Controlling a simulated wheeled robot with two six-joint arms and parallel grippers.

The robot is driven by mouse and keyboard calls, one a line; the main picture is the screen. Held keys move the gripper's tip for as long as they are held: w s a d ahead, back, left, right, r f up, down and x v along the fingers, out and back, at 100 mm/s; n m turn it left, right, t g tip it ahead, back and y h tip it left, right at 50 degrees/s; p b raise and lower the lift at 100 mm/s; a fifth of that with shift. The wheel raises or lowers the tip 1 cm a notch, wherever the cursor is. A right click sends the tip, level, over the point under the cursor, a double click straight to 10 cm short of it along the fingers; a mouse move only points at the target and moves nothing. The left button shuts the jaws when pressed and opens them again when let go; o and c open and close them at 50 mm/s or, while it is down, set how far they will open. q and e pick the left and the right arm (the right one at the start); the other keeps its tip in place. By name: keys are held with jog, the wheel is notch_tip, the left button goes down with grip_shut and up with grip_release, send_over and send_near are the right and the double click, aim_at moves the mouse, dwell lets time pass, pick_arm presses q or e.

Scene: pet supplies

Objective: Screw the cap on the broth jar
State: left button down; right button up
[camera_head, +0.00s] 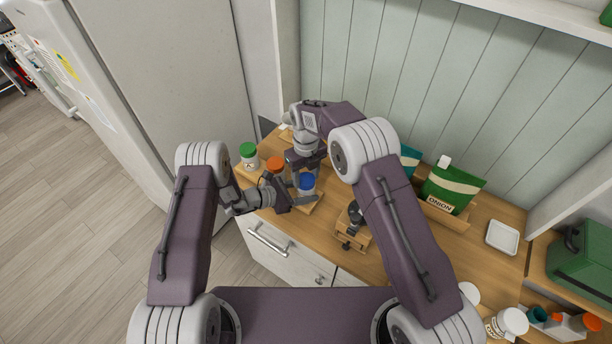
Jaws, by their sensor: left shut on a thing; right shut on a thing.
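A jar (306,193) with a blue cap (306,181) stands between my two grippers near the front of the wooden counter. I take it to be the broth jar; no label on it is readable. My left gripper (303,199) reaches in from the left and is shut on the jar's body. My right gripper (305,174) comes down from above and is shut on the blue cap. The cap sits at the top of the jar, but I cannot tell whether it is seated or how tight it is. The fingers partly hide both.
A green-capped jar (249,156) and an orange-capped jar (275,164) stand close on the left. A small wooden stand (352,237) with a dark object is to the right. A green onion bag (451,187) and a white tray (502,237) are farther right.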

jog(key=o, duration=1.3)
jog(key=shift+r, duration=2.3)
jog(key=shift+c, duration=0.3)
